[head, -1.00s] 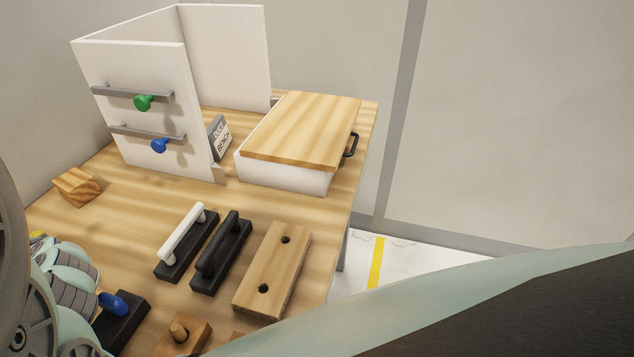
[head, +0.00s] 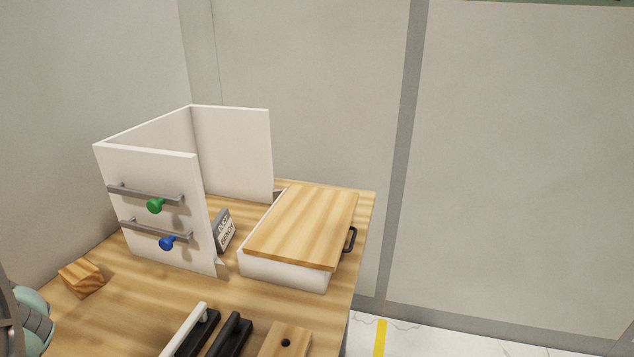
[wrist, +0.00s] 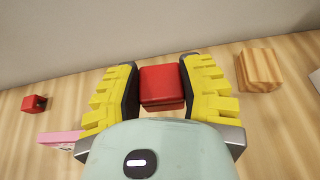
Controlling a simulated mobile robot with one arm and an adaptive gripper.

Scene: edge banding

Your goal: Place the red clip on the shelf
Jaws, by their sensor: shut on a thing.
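In the wrist view, my gripper (wrist: 161,84) is shut on a boxy red piece, the red clip (wrist: 161,82), held between its dark pads and yellow ridged fingers. In the head view, neither the clip nor the fingertips show; only part of my arm is at the left edge. I cannot make out a shelf for certain in either view.
White panels (head: 150,200) carry bars with green and blue knobs. A wood-topped white box (head: 300,225) stands right of them. A small wooden block (head: 82,278) is at left; handled pieces line the front. A smaller red block (wrist: 33,103) and pink piece (wrist: 62,137) lie left in the wrist view.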

